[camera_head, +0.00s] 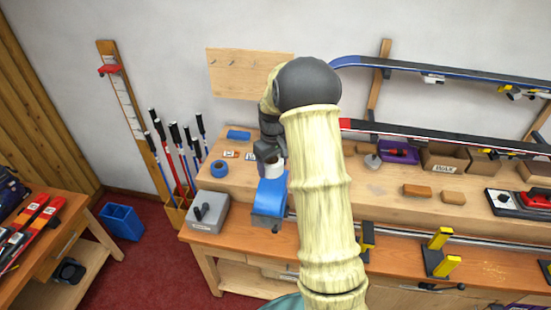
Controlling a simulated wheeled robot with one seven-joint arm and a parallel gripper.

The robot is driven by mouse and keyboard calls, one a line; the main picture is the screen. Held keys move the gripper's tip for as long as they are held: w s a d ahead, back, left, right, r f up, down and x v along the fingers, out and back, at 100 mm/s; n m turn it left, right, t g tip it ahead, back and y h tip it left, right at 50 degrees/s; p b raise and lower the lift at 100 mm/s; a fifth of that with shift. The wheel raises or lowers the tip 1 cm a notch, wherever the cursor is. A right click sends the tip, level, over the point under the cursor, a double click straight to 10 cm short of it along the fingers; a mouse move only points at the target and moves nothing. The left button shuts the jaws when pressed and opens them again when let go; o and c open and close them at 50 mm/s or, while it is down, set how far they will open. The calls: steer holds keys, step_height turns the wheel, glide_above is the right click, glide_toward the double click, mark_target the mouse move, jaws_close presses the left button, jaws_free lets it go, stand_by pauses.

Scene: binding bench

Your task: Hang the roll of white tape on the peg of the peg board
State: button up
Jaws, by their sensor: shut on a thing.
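My gripper (266,158) is above the left part of the workbench, shut on the roll of white tape (275,169). Only part of the white roll shows beneath the dark fingers; my arm hides what lies to its right. The wooden peg board (225,82) hangs on the wall behind the bench, up and to the left of my gripper. A few small pegs stick out of its face, and its right end is behind my arm. No roll shows on the visible pegs.
A blue roll (219,169) and a blue cylinder (238,135) lie on the bench (375,207). A blue-topped device (270,198) stands just below my gripper, with a grey box (209,212) to its left. Ski poles (178,150) stand left of the bench. Skis (440,133) run along the right.

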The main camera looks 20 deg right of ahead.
steer(key=s+a+f+m, duration=0.1)
steer(key=s+a+f, duration=0.25)
steer(key=f, duration=0.35)
steer(key=s+a+f+m, duration=0.1)
steer(key=s+a+f, duration=0.1)
steer(key=a+f, duration=0.35)
steer(key=s+a+f+m, duration=0.1)
steer(key=s+a+f, duration=0.15)
steer(key=f, duration=0.55)
step_height(320, 180, down, 15)
steer(key=b, duration=1.5)
steer(key=shift+d+b, duration=0.35)
steer(key=shift+d, duration=0.1)
steer(key=shift+w+r, duration=0.1)
steer(key=shift+r, duration=0.05)
